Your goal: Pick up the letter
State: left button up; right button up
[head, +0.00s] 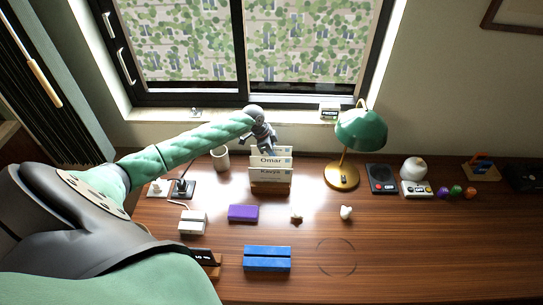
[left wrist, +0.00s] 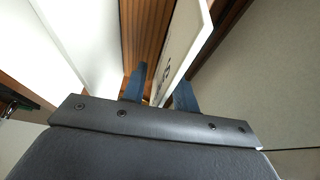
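A wooden letter rack (head: 270,188) stands on the desk below the window. It holds several upright white letters; one reads "Omar" (head: 268,161) and the front one reads "Kayla" or similar (head: 270,174). My left gripper (head: 265,143) is over the back of the rack, its fingertips partly hidden by the letters. In the left wrist view, my left gripper's fingers (left wrist: 160,88) stand apart on either side of a white letter (left wrist: 182,48) with dark print. My right gripper is not seen.
A green lamp (head: 361,130) stands right of the rack and a cup (head: 220,158) left of it. A purple box (head: 243,213), a blue box (head: 267,258) and small white items lie in front. The right front of the desk (head: 440,250) is clear.

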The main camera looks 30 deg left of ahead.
pick_arm(q)
jog(key=shift+f, duration=0.25)
dwell(0.4)
grip_shut()
